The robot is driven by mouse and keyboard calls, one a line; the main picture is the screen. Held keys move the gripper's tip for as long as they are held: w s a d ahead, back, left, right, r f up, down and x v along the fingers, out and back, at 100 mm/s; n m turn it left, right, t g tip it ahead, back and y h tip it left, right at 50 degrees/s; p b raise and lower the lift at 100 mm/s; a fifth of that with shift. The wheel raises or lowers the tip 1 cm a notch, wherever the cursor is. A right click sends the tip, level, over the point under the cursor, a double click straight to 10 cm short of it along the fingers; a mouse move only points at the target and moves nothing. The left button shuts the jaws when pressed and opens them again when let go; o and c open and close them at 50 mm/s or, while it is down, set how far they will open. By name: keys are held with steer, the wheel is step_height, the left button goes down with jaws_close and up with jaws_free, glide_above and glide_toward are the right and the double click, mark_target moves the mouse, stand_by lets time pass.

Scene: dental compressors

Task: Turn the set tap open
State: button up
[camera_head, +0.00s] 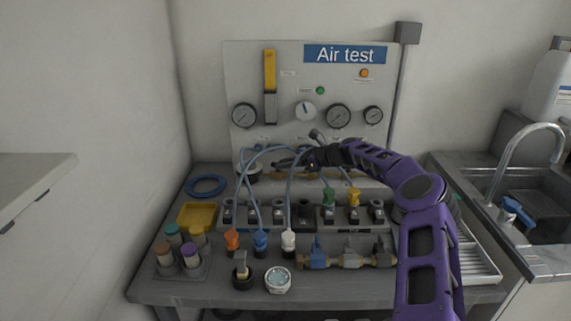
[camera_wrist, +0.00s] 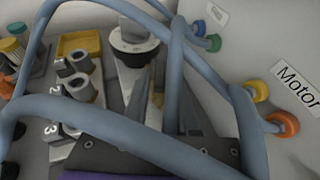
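The rear panel (camera_head: 270,140) carries gauges, lamps and an "Air test" sign. My gripper (camera_head: 282,163) is low in front of it, among the blue hoses, pointing left. In the wrist view my gripper (camera_wrist: 168,100) has its dark fingers apart, with a small brass part showing between them and nothing clearly held. A dark round knob with a pale collar (camera_wrist: 135,42) stands just beyond the fingers; it also shows in the head view (camera_head: 253,173). I cannot read a label that picks out the set tap. Hoses and my arm hide part of the panel's lower row.
Blue hoses (camera_wrist: 110,128) loop closely around my gripper. Numbered sockets (camera_wrist: 75,80) stand in a row below. A front manifold (camera_head: 350,258) has a blue tap and grey taps. A yellow tray (camera_head: 197,215) lies left; a sink (camera_head: 535,205) is at right.

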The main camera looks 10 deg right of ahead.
steer(key=shift+o, duration=1.1)
steer(key=shift+r, duration=0.1)
steer(key=p+v, duration=0.1)
steer(key=v, duration=1.6)
steer(key=shift+s, duration=0.25)
steer(key=shift+d, duration=0.15)
